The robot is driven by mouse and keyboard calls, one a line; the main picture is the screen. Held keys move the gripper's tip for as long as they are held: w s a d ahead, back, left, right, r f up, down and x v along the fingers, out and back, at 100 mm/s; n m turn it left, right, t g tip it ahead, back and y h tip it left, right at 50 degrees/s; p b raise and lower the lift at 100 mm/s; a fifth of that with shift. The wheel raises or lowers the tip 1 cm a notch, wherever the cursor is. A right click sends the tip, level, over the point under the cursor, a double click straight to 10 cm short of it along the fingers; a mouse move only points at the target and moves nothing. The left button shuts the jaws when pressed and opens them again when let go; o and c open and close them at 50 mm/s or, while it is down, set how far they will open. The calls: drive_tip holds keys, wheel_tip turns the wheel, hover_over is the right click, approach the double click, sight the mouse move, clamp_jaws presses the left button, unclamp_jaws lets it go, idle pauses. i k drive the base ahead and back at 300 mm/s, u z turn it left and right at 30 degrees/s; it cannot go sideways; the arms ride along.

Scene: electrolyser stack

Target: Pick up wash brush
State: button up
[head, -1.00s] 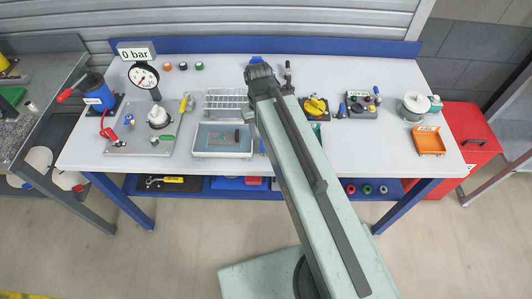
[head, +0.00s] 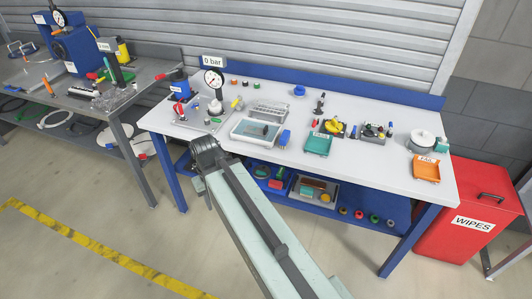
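A blue item (head: 285,138) stands just right of the white wash tray (head: 242,139) on the bench; it may be the wash brush, but it is too small to tell. A dark piece (head: 264,128) lies in the tray's bluish interior. My arm reaches up from the bottom of the head view, and its dark end joint shows in front of the bench's front edge, left of and below the tray. My gripper fingers do not show; they seem hidden beyond that joint. I see nothing held.
A wire rack (head: 270,111) stands behind the tray. A gauge (head: 213,80) and pump gear are to its left, a green tray (head: 318,145) and an orange tray (head: 427,170) to its right. A red wipes bin (head: 468,212) is at right. Floor at left is open.

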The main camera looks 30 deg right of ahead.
sight(284, 139)
drive_tip(key=u, duration=0.25)
drive_tip(key=i, duration=1.35)
drive_tip(key=z, duration=0.15)
